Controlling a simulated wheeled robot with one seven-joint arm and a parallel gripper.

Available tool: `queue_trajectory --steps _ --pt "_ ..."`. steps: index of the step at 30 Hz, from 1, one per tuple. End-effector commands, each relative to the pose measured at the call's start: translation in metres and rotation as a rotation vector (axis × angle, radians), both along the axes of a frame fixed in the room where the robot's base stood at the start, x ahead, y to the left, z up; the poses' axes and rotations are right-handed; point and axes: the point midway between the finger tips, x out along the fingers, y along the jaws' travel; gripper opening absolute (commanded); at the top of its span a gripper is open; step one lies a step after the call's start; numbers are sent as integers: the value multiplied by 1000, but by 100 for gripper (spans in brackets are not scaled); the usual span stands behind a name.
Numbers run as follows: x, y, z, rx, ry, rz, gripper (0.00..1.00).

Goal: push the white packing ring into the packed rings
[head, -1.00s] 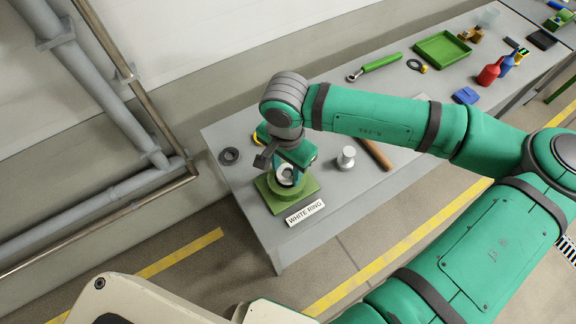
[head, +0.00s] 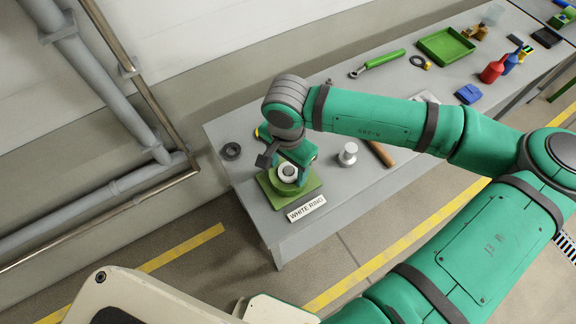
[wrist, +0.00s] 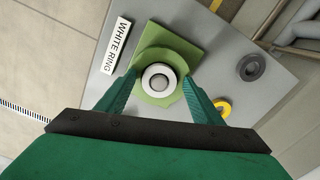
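The white packing ring (wrist: 148,74) sits around the grey shaft (wrist: 159,82) in the middle of a green round housing on a square green base (wrist: 186,47). In the head view the white ring (head: 288,172) shows just below my gripper (head: 294,168). In the wrist view my gripper (wrist: 160,78) is open. Its two green fingers stand on either side of the ring, with a gap between each fingertip and the ring. The packed rings are hidden, and I cannot tell how deep the white ring sits.
A "WHITE RING" label (head: 306,208) lies beside the base near the table's front edge. A dark ring (head: 231,151), a silver knobbed piece (head: 348,154) and a wooden handle (head: 380,153) lie nearby. A yellow ring (wrist: 222,107) lies behind the base.

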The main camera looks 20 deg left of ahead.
Motion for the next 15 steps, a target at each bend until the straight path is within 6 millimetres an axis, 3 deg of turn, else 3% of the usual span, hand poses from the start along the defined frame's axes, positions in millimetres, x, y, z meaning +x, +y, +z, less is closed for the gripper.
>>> queue_trajectory --steps 8,15 --pt "-1 -2 4 -4 3 0 64" --pt "0 -1 41 -3 -3 0 64"
